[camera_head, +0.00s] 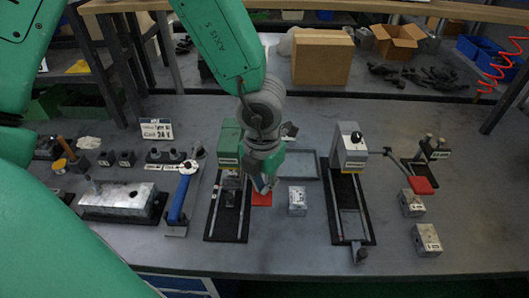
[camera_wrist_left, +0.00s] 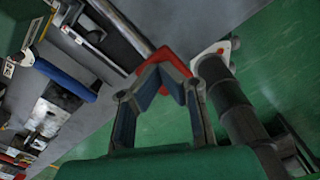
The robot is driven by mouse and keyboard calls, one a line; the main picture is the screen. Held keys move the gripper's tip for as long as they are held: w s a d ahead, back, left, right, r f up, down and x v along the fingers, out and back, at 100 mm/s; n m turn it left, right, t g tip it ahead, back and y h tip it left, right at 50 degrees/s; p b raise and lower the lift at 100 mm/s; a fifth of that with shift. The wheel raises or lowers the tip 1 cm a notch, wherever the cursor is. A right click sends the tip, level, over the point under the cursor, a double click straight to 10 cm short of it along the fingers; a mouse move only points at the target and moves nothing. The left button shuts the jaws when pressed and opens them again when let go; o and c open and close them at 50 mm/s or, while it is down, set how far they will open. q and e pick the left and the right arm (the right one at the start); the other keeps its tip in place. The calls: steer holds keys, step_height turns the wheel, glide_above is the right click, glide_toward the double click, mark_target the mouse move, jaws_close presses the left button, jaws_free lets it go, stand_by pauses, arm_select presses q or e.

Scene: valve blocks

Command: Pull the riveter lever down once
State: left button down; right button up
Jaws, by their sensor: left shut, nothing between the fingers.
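My left gripper (camera_head: 263,186) reaches down over the middle of the bench in the head view. In the left wrist view its fingertips (camera_wrist_left: 160,68) meet, with nothing held between them. A red pad (camera_head: 261,199) lies right by the fingertips; red also shows behind them in the wrist view (camera_wrist_left: 168,60). I cannot tell whether they touch. A tool with a blue handle (camera_head: 179,200) stands to the left, apart from the gripper; its handle also shows in the wrist view (camera_wrist_left: 65,80). I cannot tell for sure which part is the riveter lever. My right gripper is not in view.
A green-headed machine (camera_head: 228,150) on a black base stands left of the gripper. A grey machine (camera_head: 353,150) stands to the right. A metal block (camera_head: 297,200) sits between them. A red-padded lever (camera_head: 421,185) and more blocks (camera_head: 426,239) are at the right.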

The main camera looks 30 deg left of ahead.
arm_select(q)
step_height(320, 180, up, 6)
steer(key=p, duration=0.5)
steer(key=shift+r+p, duration=0.2)
steer(key=shift+p, duration=0.2)
steer(key=shift+r, duration=1.3)
steer(key=shift+s, duration=0.15)
